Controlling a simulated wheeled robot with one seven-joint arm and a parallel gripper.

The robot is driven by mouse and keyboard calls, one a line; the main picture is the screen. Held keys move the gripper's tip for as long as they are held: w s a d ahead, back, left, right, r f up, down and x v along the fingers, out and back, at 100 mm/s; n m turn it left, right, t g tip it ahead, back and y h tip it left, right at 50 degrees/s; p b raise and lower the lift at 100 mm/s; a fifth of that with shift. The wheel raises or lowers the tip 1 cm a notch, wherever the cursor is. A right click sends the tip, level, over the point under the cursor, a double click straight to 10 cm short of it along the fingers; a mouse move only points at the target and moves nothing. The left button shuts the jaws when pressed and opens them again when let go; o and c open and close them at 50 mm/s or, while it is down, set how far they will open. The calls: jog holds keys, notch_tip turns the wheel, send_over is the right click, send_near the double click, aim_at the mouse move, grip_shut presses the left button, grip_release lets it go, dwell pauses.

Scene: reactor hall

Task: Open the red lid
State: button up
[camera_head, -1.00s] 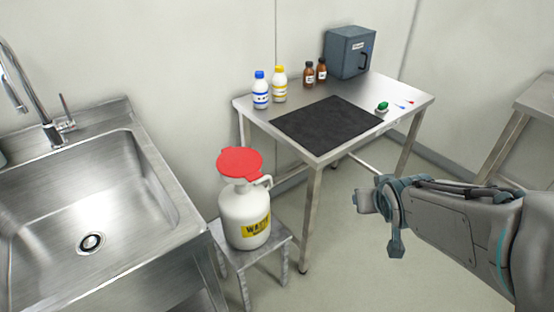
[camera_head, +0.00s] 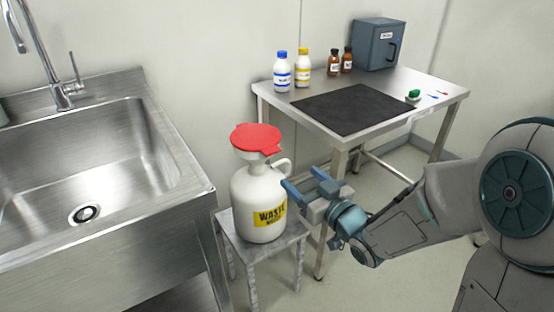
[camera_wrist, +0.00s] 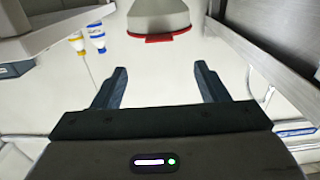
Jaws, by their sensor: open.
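The red lid (camera_head: 257,138) lies flat and closed on the mouth of the white waste jug (camera_head: 246,191), which has a yellow label and a side handle. The jug stands upright on a small metal stool. My gripper (camera_head: 302,182) is open and empty, just right of the jug, below the lid's height and near the handle. I cannot tell whether it touches the handle. In the wrist view the picture appears upside down, with the lid (camera_wrist: 160,38) and jug (camera_wrist: 159,15) beyond the open fingers (camera_wrist: 158,85).
A steel sink (camera_head: 95,165) is close on the left of the stool (camera_head: 267,249). A table (camera_head: 425,85) behind on the right holds a black mat (camera_head: 350,108), several bottles, a grey box (camera_head: 376,44) and small items.

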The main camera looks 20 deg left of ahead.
aim_at(274, 153)
jog(key=b+x, duration=0.1)
jog(key=x, duration=1.1)
jog(key=shift+w+a, duration=0.1)
jog(key=shift+w, duration=0.05)
